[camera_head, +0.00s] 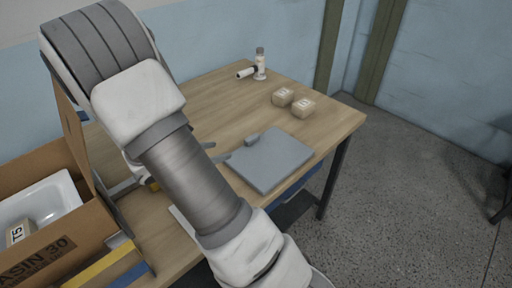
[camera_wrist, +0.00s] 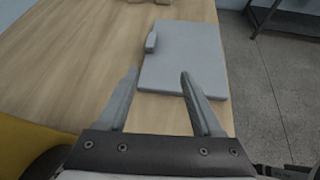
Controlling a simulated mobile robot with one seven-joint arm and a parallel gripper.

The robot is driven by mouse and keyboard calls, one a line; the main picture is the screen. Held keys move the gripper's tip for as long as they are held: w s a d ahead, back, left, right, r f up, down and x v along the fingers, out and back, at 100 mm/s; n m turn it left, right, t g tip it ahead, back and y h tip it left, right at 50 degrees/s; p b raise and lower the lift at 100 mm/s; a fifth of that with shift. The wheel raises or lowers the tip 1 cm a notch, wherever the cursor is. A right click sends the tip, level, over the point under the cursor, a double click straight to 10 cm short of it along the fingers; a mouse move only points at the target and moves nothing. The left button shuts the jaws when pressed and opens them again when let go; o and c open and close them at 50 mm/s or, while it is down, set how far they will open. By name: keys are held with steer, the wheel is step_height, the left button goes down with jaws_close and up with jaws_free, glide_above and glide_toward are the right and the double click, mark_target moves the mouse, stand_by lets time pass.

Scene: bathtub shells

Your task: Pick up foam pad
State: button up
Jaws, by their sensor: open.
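A flat grey square slab, which looks like the foam pad (camera_head: 270,163), lies on the wooden table near its right edge. It also shows ahead of my gripper in the wrist view (camera_wrist: 186,58). A small grey block (camera_head: 252,140) sits at the slab's left edge and shows there in the wrist view too (camera_wrist: 151,42). I cannot tell whether it is part of the slab. My gripper (camera_wrist: 158,74) is open and empty. In the wrist view its right fingertip overlaps the slab's near part; its left fingertip is left of the slab. Height above the table is unclear.
A cardboard carton (camera_head: 84,233) holding a white tub shell (camera_head: 52,200) is at left. The wooden tabletop (camera_head: 205,100) between is clear.

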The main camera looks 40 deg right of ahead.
steer(key=w+f+n, duration=0.1)
steer(key=f+n, duration=0.1)
glide_toward(247, 141)
steer(key=shift+t, duration=0.4)
steer(key=d+f, duration=0.2)
steer(key=d, duration=0.1)
steer(key=shift+w+d+f, duration=0.2)
steer(key=shift+f, duration=0.2)
steer(key=shift+r+x, duration=0.15)
steer(key=shift+x, duration=1.2)
steer(key=shift+r+x, duration=0.15)
steer(key=shift+x, duration=1.15)
steer(key=shift+w+d, duration=0.1)
jaws_close()
